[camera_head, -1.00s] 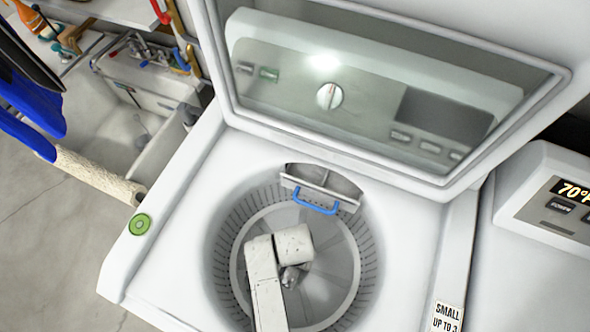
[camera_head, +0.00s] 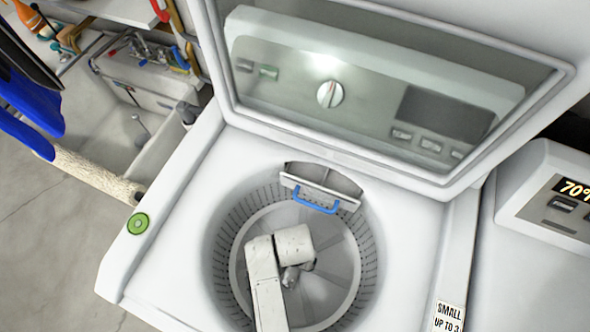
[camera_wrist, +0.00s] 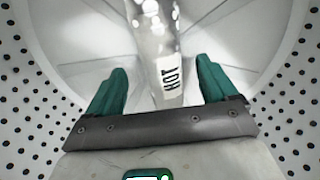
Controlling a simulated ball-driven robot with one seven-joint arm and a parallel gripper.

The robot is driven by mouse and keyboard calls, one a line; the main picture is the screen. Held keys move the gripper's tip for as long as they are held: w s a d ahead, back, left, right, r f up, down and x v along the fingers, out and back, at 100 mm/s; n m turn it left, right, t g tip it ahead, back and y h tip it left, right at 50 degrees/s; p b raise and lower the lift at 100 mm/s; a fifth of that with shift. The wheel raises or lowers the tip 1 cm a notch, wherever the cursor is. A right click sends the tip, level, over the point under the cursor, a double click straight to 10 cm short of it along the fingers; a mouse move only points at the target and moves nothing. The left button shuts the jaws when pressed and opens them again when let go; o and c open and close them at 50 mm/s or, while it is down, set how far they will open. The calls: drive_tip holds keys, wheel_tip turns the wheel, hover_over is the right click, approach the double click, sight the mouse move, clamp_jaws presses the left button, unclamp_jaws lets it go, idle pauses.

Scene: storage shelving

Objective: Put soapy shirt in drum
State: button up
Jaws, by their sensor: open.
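The washer drum (camera_head: 235,240) is open, with a perforated wall and a ribbed floor. My gripper is down inside it; in the head view my arm hides the jaws. In the wrist view my gripper (camera_wrist: 160,75) has its two green fingers spread apart, pointing at the drum floor (camera_wrist: 85,25). A pale, shiny upright piece with a "HOT" label (camera_wrist: 170,82) shows between the fingers, with gaps on both sides. I cannot tell what it is. No soapy shirt can be made out in either view; part of the drum is hidden behind my arm.
The raised lid (camera_head: 400,165) stands behind the opening. A blue-handled tray (camera_head: 325,180) sits at the drum's back rim. A green round button (camera_head: 138,223) is on the washer's left corner. A sink (camera_head: 100,105) and blue cloth-like items (camera_head: 30,100) are at left; another appliance (camera_head: 535,210) is at right.

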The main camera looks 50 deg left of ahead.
wheel_tip(320, 180, up, 13)
drive_tip(key=p, duration=0.1)
idle(0.4)
idle(0.5)
